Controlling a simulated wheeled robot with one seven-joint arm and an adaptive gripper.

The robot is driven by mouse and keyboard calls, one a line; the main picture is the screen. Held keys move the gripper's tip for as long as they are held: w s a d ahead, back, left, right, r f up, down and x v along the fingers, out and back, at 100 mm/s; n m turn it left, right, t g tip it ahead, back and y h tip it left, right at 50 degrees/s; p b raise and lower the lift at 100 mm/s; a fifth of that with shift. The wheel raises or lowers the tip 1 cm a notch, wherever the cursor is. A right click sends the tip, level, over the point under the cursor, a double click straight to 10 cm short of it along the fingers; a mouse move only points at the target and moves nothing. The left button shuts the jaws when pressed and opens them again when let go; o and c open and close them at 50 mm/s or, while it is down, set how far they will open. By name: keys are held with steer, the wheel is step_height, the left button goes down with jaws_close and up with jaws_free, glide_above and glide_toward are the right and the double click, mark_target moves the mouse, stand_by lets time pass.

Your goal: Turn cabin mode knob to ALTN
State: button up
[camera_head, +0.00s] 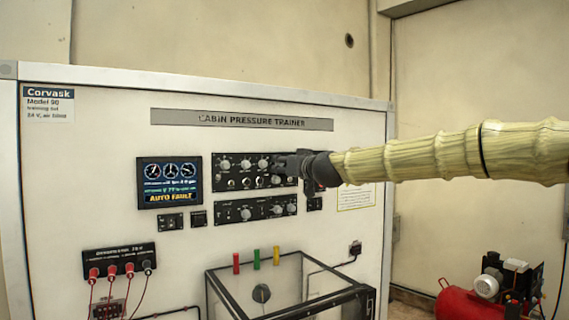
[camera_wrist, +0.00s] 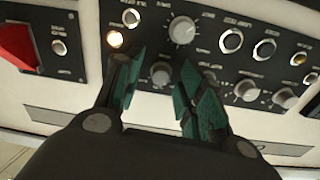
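My gripper (camera_head: 290,166) is at the right end of the upper knob panel (camera_head: 217,177) on the trainer and hides part of it. In the wrist view, my gripper's two green-padded fingers (camera_wrist: 162,60) are apart, with a small grey knob (camera_wrist: 160,73) showing between them. I see a gap beside this knob; contact cannot be told. A larger grey knob (camera_wrist: 182,30) with a pale pointer line sits just above it in the wrist view. The panel lettering is too blurred to read, so I cannot tell which knob is cabin mode or its setting.
A display (camera_head: 169,183) reads AUTO FAULT. A lower knob panel (camera_head: 255,210) is below. More knobs (camera_wrist: 246,91) are right of the fingers in the wrist view; a red switch cover (camera_wrist: 16,45) and lit lamp (camera_wrist: 115,39) are left. A red compressor (camera_head: 470,302) stands at right.

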steer(key=shift+w+f, duration=0.1)
steer(key=shift+w, duration=0.15)
steer(key=shift+s+r, duration=0.35)
steer(key=shift+s, duration=0.1)
steer(key=shift+s+r, duration=0.1)
steer(key=shift+s, duration=0.1)
steer(key=c, duration=0.3)
steer(key=shift+w+f, duration=0.2)
jaws_close()
